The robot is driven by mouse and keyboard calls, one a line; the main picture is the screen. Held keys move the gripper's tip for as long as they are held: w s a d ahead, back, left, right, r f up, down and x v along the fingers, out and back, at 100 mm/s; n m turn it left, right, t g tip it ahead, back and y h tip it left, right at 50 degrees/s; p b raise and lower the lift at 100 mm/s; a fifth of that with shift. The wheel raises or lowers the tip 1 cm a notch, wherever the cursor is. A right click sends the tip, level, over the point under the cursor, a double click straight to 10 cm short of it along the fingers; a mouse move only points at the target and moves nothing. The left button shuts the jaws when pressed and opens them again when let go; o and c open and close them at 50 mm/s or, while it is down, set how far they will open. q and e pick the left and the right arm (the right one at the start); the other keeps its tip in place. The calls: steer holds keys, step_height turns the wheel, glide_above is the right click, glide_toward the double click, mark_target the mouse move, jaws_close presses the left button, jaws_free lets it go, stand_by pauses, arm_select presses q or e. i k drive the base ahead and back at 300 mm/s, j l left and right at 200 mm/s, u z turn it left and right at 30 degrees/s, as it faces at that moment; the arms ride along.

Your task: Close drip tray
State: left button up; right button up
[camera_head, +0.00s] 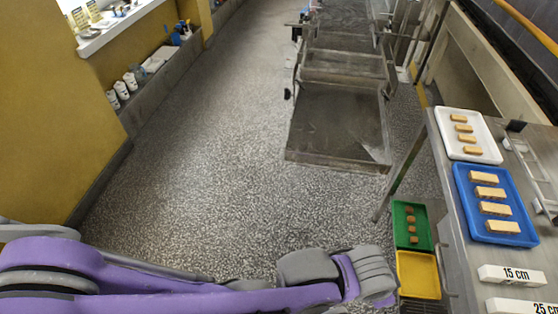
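A wide, flat, dark grey metal tray (338,126), which looks like the drip tray, sticks out low at the near end of the metal machine (345,62). Its near edge faces me over the speckled floor. My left arm, purple and grey, crosses the bottom of the head view from the left, well short of the tray. The arm runs off the bottom edge, and its gripper fingers do not show. My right arm and gripper are not in view.
At the right, a metal table bears a white tray (445,122) and a blue tray (465,205), both with bars. A green tray (400,210) and a yellow tray (418,275) sit lower beside it. Open floor (200,170) lies left of the machine, before the yellow wall (45,110).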

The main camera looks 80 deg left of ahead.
mark_target(339, 123)
steer(key=u, duration=1.8)
